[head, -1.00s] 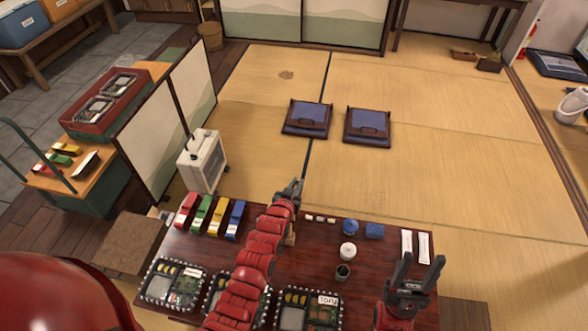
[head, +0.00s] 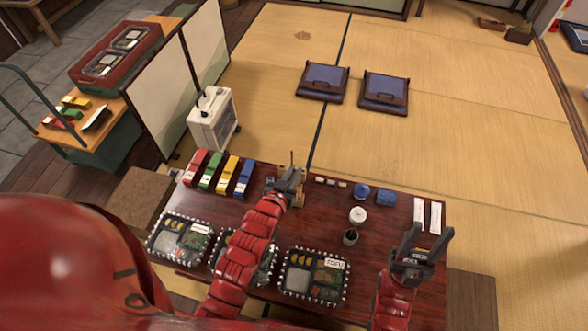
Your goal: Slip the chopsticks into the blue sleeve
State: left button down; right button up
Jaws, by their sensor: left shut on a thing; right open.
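The blue sleeve (head: 244,178) lies on the dark red table at the right end of a row of coloured sleeves. My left gripper (head: 290,177) is at the table's far side, right of the blue sleeve and apart from it. It is shut on a thin dark upright piece, which looks like the chopsticks (head: 291,158); the fingers hide most of it. A small tan block (head: 300,200) shows beside this gripper. My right gripper (head: 427,240) is open and empty over the table's right side, its fingers pointing up in the picture.
Red (head: 195,166), green (head: 211,171) and yellow (head: 228,174) sleeves lie left of the blue one. Lunch boxes (head: 314,277) line the near edge. A white pot (head: 357,215), a dark cup (head: 350,237) and blue containers (head: 361,191) stand right of my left gripper.

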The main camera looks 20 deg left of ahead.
pick_arm(q)
jog(key=w+a+f+y+b, duration=0.1)
jog(key=w+a+f, duration=0.2)
jog(key=w+a, duration=0.2)
jog(key=w+a+f+n+b, duration=0.1)
jog(key=w+a+f+b, duration=0.1)
jog(key=w+a, duration=0.3)
jog(key=shift+w+a+f+y, duration=0.35)
jog(key=shift+a+f, duration=0.45)
jog(key=shift+a, duration=0.7)
jog(key=shift+f+b, duration=0.35)
jog(key=shift+b, duration=0.4)
jog(key=shift+f, duration=0.15)
dwell(0.4)
jog(key=shift+f+b, duration=0.6)
jog(key=shift+f+b, duration=0.75)
jog(key=shift+f, duration=0.15)
jog(key=shift+f, duration=0.1)
dwell(0.4)
